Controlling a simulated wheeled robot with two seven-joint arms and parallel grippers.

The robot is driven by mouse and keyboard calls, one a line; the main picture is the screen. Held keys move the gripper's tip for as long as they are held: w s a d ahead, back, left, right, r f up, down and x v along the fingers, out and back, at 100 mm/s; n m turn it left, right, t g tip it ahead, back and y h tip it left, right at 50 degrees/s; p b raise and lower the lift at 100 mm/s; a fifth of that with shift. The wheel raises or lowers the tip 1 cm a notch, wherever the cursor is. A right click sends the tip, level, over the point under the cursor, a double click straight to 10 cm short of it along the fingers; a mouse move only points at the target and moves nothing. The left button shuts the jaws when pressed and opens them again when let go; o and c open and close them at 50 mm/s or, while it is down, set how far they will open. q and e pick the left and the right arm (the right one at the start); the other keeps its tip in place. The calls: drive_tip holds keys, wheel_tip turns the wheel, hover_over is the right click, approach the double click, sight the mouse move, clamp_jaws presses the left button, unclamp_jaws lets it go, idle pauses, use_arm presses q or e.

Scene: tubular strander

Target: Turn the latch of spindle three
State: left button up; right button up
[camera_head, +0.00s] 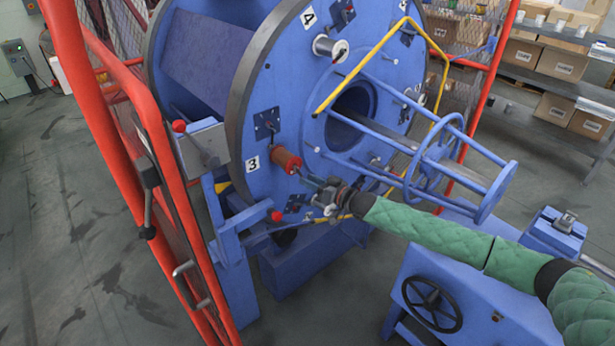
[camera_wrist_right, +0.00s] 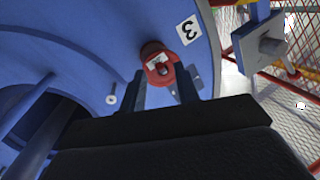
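The number 3 label (camera_head: 252,164) is on the blue disc's left side, and it shows in the wrist view (camera_wrist_right: 187,32). Beside it, a red cylinder (camera_head: 286,160) sticks out of the disc. In the wrist view the red cylinder (camera_wrist_right: 158,66) shows its round end with a pale piece on it. A dark plate with a small latch-like part (camera_head: 267,123) sits above the label. My right gripper (camera_head: 309,180) is just in front of the cylinder. In the wrist view its fingers (camera_wrist_right: 161,88) are apart, the cylinder showing between them; contact cannot be told. My left gripper is not in view.
A red guard frame (camera_head: 140,120) stands left of the disc, near a grey box (camera_head: 207,144). Blue rods and a ring cage (camera_head: 437,165) project from the disc's centre, beside a yellow bent bar (camera_head: 367,62). A blue base with a handwheel (camera_head: 432,304) stands below my right arm.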

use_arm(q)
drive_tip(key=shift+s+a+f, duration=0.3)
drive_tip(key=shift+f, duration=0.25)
use_arm(e)
drive_tip(key=shift+w+a, duration=0.5)
drive_tip(key=shift+a, duration=0.05)
clamp_jaws()
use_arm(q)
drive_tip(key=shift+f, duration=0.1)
